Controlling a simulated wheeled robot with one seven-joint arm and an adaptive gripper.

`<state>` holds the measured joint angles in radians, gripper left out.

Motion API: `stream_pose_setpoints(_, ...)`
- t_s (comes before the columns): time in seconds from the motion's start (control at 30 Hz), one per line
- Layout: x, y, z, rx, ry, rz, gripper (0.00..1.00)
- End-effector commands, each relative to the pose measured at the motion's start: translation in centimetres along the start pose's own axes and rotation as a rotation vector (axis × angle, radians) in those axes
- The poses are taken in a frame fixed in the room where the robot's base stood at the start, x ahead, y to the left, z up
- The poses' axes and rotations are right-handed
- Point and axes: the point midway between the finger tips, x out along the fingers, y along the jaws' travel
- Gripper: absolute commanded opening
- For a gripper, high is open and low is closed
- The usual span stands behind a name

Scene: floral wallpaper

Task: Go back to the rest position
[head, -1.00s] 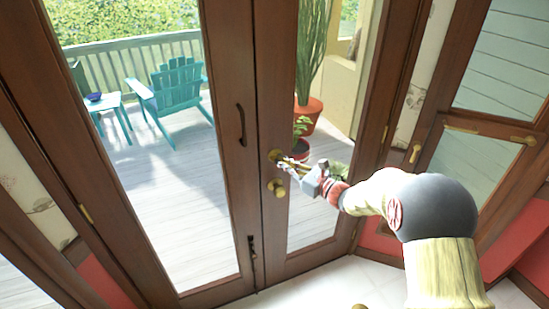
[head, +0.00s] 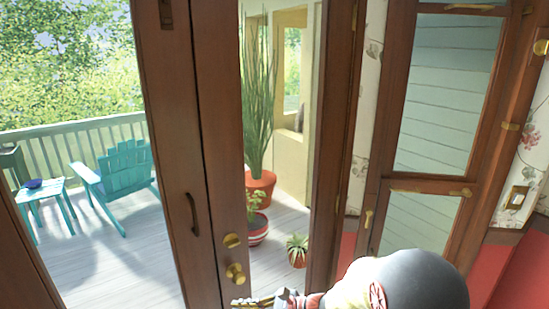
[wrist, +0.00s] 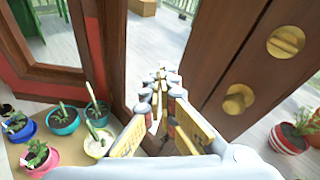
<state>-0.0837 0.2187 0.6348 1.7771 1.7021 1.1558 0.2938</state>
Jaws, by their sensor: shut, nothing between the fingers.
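My gripper (head: 258,302) is at the bottom edge of the head view, just below the brass door knob (head: 236,273), with its arm coming in from the right. In the wrist view my gripper (wrist: 160,75) has its fingers drawn together with nothing between them. The knob (wrist: 238,98) and the round brass lock (wrist: 285,43) are to the right of the fingers there, apart from them. They sit on the brown wooden door (head: 220,150).
A brown-framed glass door (head: 440,110) stands at the right. Beyond the glass are a teal chair (head: 115,180), a teal table (head: 45,192) and a red planter (head: 260,187). Several potted plants, one in a blue pot (wrist: 62,122), stand left of my gripper in the wrist view.

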Motion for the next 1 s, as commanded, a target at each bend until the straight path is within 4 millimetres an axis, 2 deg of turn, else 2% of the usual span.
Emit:
stream_pose_setpoints(0.1, -2.1, 5.1, 0.6, -0.188, 0.091, 0.173, 0.0)
stream_pose_setpoints(0.2, -4.9, 8.8, 0.9, -0.361, 0.167, 0.314, 0.0)
stream_pose_setpoints(0.27, -7.0, 10.8, 1.1, -0.471, 0.213, 0.396, 0.0)
stream_pose_setpoints(0.4, -12.7, 14.4, 1.4, -0.736, 0.327, 0.577, 0.0)
stream_pose_setpoints(0.6, -22.0, 17.1, 2.0, -1.11, 0.523, 0.803, 0.0)
stream_pose_setpoints(0.8, -30.3, 17.7, 3.6, -1.401, 0.745, 0.952, 0.0)
stream_pose_setpoints(0.9, -33.7, 17.8, 5.0, -1.503, 0.859, 0.984, 0.0)
stream_pose_setpoints(1.0, -36.1, 18.1, 6.7, -1.57, 0.952, 0.979, 0.0)
